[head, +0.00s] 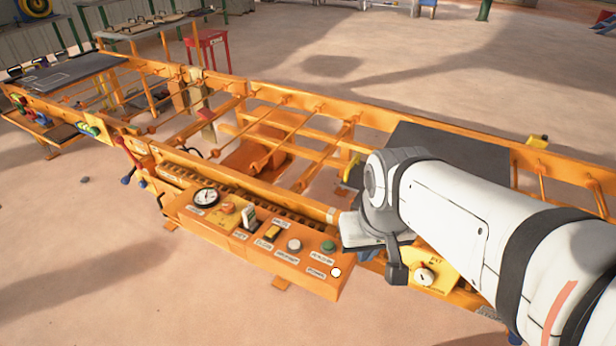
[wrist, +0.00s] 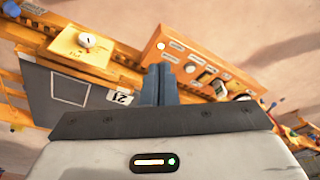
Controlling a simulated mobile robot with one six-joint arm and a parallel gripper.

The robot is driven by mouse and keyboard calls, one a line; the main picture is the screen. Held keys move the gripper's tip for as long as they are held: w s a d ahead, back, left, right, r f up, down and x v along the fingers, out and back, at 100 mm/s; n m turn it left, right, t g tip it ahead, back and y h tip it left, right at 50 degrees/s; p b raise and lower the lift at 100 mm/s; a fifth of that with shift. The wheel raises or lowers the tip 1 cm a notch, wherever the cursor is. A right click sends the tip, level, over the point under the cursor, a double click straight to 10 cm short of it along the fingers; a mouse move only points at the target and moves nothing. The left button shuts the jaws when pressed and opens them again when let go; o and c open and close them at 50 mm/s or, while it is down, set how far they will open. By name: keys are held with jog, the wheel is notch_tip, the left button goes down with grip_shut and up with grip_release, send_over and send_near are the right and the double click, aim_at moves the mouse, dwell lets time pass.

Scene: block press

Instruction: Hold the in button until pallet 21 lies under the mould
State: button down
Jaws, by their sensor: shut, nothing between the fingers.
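My gripper (wrist: 157,72) is shut and empty, its two dark fingers together in the wrist view, pointing toward the orange control panel (head: 270,247) and its buttons. In the head view my arm hides most of the gripper at the panel's right end. A dark flat pallet (head: 450,140) lies on the orange frame, partly behind my arm; the wrist view shows a dark pallet (wrist: 62,95) with a "21" tag (wrist: 122,97). A green button (head: 328,246) and a grey button (head: 294,245) sit on the panel. Which button is "in" is not legible. I cannot identify the mould.
A yellow box (head: 440,270) with a white knob stands right of the panel, beside my arm. Another dark plate (head: 75,72) lies at the far left of the frame. Levers (head: 128,178) stick out left of the panel. A red stool (head: 206,45) stands behind; the floor is open.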

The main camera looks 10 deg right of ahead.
jog(key=m+t+y+b, duration=0.5)
jog(key=m+b, duration=0.3)
jog(key=m, duration=1.2)
send_over(331, 247)
notch_tip(331, 247, down, 22)
jog(key=shift+d, duration=0.15)
jog(key=shift+f, duration=0.1)
notch_tip(331, 247, down, 8)
jog(key=b, duration=0.6)
jog(key=shift+f+b, duration=0.3)
jog(key=shift+b, duration=0.35)
